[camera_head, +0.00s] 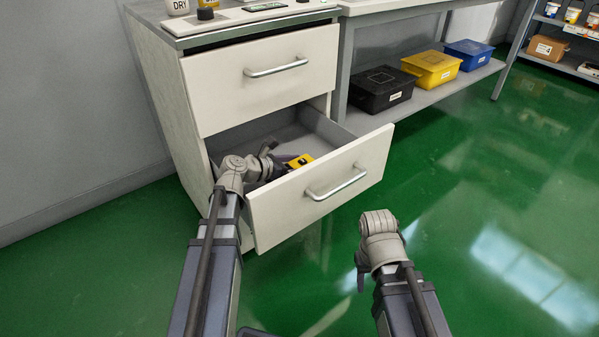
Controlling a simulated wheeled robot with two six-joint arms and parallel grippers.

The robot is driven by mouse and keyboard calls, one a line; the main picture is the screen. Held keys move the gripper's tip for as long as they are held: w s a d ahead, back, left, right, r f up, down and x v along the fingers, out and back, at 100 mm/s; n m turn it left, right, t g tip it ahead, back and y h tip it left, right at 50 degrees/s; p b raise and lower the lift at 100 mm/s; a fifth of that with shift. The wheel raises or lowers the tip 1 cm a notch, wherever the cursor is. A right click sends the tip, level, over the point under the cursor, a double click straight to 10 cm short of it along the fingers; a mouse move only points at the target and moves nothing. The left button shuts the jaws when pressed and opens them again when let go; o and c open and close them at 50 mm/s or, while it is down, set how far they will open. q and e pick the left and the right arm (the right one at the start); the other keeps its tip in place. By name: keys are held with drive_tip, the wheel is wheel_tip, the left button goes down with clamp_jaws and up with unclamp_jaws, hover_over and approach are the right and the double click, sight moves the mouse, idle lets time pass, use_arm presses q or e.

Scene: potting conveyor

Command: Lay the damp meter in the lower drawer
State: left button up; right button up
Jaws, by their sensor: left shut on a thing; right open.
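The lower drawer (330,208) of the white cabinet is pulled open, with its grey inside showing. The damp meter (300,161), a small yellow thing with a dark part, is inside the drawer's opening. My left gripper (284,165) reaches over the drawer's left side and is shut on the meter. The drawer front and my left wrist hide part of the drawer's floor, so I cannot tell whether the meter touches it. My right gripper (361,275) is open, low over the floor to the right of the drawer front; its fingers are mostly hidden behind its wrist.
The upper drawer (255,80) is shut above the open one. To the right, a low shelf holds a black box (381,90), a yellow box (432,68) and a blue box (468,54). The green floor (480,190) at right is clear.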

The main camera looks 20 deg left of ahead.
use_arm(q)
drive_tip(key=shift+f, duration=0.15)
drive_tip(key=shift+f+b, duration=0.45)
drive_tip(key=shift+f, duration=0.05)
drive_tip(key=o, duration=1.3)
